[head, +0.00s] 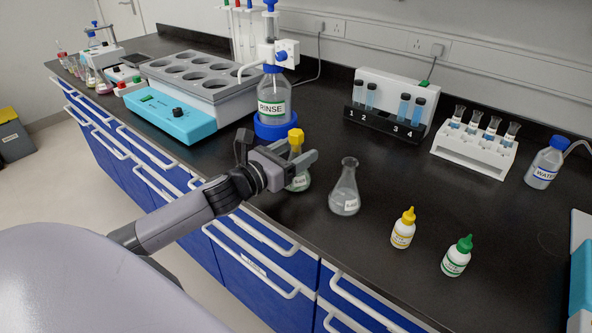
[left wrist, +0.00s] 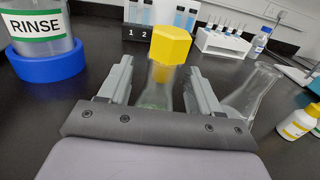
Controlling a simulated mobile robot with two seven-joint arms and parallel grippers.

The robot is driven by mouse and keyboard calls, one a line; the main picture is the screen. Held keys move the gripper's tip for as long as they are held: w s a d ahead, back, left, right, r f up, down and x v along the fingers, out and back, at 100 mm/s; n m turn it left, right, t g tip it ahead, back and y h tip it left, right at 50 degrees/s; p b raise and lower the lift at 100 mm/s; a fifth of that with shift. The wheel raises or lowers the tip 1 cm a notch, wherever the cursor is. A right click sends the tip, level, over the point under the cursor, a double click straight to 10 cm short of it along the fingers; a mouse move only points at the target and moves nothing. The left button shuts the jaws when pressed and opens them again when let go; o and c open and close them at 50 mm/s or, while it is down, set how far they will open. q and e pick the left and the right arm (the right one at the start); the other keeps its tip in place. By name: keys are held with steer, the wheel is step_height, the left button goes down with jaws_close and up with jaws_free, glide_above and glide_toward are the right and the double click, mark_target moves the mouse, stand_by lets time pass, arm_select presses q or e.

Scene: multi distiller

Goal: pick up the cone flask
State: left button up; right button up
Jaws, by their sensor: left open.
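A clear cone flask with a yellow cap and a little green liquid stands on the black bench; its body (head: 300,183) shows below my gripper in the head view. My left gripper (head: 297,166) is open, with its fingers on either side of this flask's neck. In the left wrist view the yellow-capped flask (left wrist: 158,90) is between the two fingers, with visible gaps. A second, uncapped clear cone flask (head: 345,193) with a white label stands just right of the gripper. It also shows in the left wrist view (left wrist: 250,93). My right gripper is in neither view.
The RINSE bottle (head: 273,97) in a blue holder stands behind the gripper. Yellow-capped (head: 403,230) and green-capped (head: 456,258) dropper bottles stand right. A numbered vial rack (head: 380,122), a white tube rack (head: 470,152) and a water bath (head: 190,90) stand farther back.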

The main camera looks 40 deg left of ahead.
arm_select(q)
steer(key=shift+w, duration=0.1)
jaws_close()
steer(key=shift+r, duration=0.15)
step_height(320, 180, up, 20)
steer(key=p, duration=0.4)
